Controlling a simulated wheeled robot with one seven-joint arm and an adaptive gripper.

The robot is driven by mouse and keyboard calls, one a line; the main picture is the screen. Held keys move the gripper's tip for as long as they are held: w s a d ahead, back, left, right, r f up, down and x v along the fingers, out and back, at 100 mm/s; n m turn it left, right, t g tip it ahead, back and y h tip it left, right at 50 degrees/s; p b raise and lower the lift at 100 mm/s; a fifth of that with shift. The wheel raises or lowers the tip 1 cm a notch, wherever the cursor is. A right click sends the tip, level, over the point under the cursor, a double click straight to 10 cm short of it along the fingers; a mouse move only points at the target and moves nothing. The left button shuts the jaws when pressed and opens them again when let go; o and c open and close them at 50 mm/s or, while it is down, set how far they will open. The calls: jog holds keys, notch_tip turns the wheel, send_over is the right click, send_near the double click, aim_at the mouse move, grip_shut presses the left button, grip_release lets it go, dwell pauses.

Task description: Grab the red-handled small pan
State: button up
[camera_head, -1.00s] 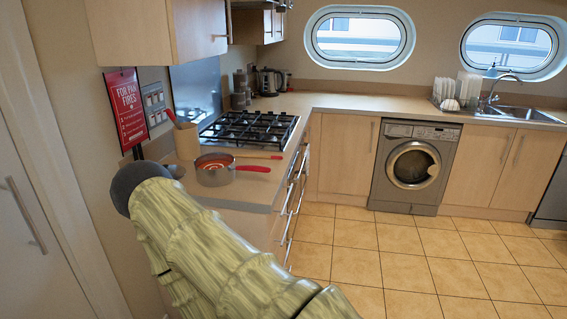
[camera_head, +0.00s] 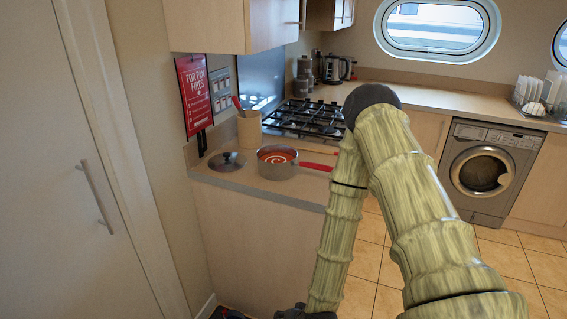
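The small pan (camera_head: 277,172) stands on the near end of the worktop, with a grey metal body and orange-red contents with a pale swirl. Its red handle (camera_head: 316,166) points right, toward my arm. A dark wrist part shows at the bottom edge. A dark shape with some red, left of it, is cut off by the frame and may be my gripper (camera_head: 232,314); its fingers cannot be made out.
A round lid (camera_head: 226,160) lies left of the pan. A utensil pot (camera_head: 249,130) stands behind it, near the gas hob (camera_head: 306,117). A wall cupboard (camera_head: 215,25) hangs above. The washing machine (camera_head: 489,170) is to the right; tiled floor lies before it.

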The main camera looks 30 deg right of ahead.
jog(key=w+d+r+m+t+h+p, duration=0.1)
jog(key=w+d+r+m+t, duration=0.25)
jog(key=w+r, duration=0.35)
jog(key=w+d+r+m+t+h+p, duration=0.1)
jog(key=w+d+r+m+t, duration=0.1)
jog(key=w+d+r, duration=0.45)
jog(key=m+t+h+p, duration=0.3)
jog(key=m+h, duration=0.2)
jog(key=m, duration=0.3)
send_near(313, 168)
jog(key=shift+w+d+r, duration=0.1)
jog(key=shift+d, duration=0.3)
jog(key=shift+p+x, duration=0.65)
jog(key=shift+x, duration=2.25)
jog(key=shift+a+p+x, duration=0.25)
jog(key=shift+p+x, duration=0.6)
jog(key=shift+x, duration=0.5)
jog(key=shift+p+x, duration=0.35)
jog(key=shift+x, duration=0.85)
